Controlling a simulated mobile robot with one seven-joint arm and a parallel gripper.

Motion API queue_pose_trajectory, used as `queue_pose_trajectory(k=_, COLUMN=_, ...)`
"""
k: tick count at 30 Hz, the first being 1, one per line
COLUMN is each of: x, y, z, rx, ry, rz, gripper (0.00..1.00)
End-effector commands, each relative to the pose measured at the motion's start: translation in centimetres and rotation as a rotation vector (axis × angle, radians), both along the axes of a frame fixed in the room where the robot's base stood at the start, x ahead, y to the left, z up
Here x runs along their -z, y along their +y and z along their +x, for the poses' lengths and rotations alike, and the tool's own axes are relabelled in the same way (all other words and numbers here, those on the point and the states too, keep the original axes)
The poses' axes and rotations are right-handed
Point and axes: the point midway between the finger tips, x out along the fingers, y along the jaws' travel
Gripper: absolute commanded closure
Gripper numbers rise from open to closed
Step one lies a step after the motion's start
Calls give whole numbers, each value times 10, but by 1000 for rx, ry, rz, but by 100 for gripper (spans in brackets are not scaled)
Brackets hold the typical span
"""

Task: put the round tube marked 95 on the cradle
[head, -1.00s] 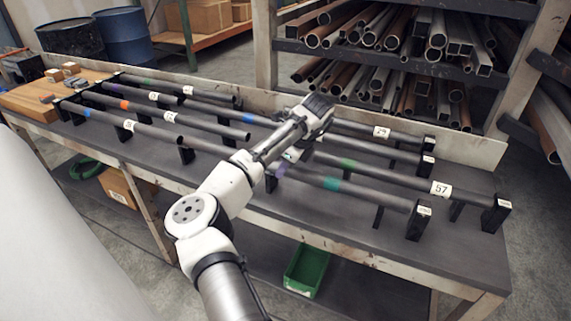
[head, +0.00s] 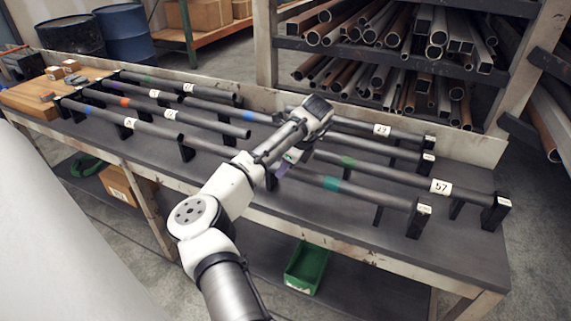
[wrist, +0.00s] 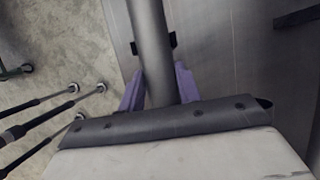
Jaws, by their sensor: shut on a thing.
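My gripper (head: 281,167) is low over the front row of the bench, with purple fingers. In the wrist view the purple fingers of my gripper (wrist: 160,88) lie on both sides of a dark grey round tube (wrist: 152,45), shut on it. In the head view this seems to be the front tube with a teal band (head: 332,184), whose right end is at a black labelled post (head: 419,218). My arm hides part of it. I cannot read a 95 on any tube, and I cannot tell which support is the cradle.
A tube marked 57 (head: 440,187) lies just behind, and one marked 29 (head: 381,131) farther back. Several more tubes rest on black posts at the left, by a wooden board (head: 30,98). A pipe rack (head: 400,50) stands behind the bench; a green bin (head: 306,268) is below.

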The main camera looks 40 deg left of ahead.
Motion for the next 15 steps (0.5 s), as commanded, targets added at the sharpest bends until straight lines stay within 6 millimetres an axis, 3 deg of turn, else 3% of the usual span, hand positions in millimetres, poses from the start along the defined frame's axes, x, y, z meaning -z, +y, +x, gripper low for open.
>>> queue_pose_trajectory(k=1, x=-1, y=0, z=0, rx=0, ry=-2, rz=1, gripper=100)
queue_pose_trajectory(k=2, x=-1, y=0, z=0, rx=0, ry=-3, rz=3, gripper=63)
queue_pose_trajectory(k=6, x=-1, y=0, z=0, rx=0, ry=-2, rz=1, gripper=44)
queue_pose_trajectory(k=15, x=1, y=-1, z=0, rx=1, ry=1, rz=-1, gripper=41)
